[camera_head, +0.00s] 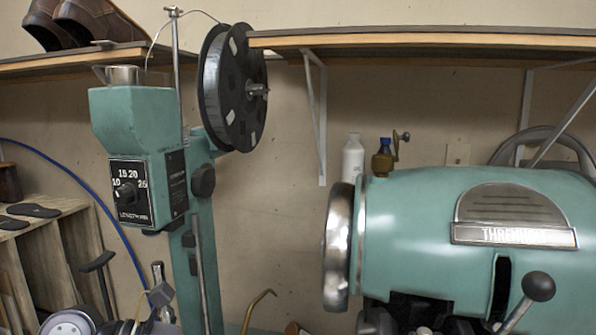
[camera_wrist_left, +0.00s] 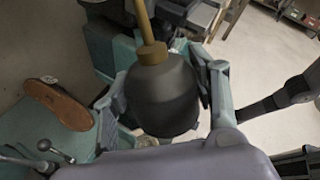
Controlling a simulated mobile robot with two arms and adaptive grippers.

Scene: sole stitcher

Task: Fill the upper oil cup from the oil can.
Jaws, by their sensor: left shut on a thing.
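The oil can (camera_wrist_left: 163,92) is a dark grey rounded can with a brass spout in the left wrist view. My left gripper (camera_wrist_left: 165,85) is shut on it, with a finger on each side of its body. In the head view, a bent brass tube (camera_head: 258,308) at the bottom edge looks like the can's spout; the can and gripper are below the picture. A metal cup (camera_head: 122,75) stands on top of the green column head. I cannot tell which is the upper oil cup. My right gripper is not seen.
A thread spool (camera_head: 230,88) and a thin metal rod (camera_head: 176,80) stand close beside the metal cup. Shelves (camera_head: 420,42) run above the machine. A white bottle (camera_head: 352,158) stands behind it. A handwheel (camera_head: 337,245) and ball lever (camera_head: 538,287) project from the machine.

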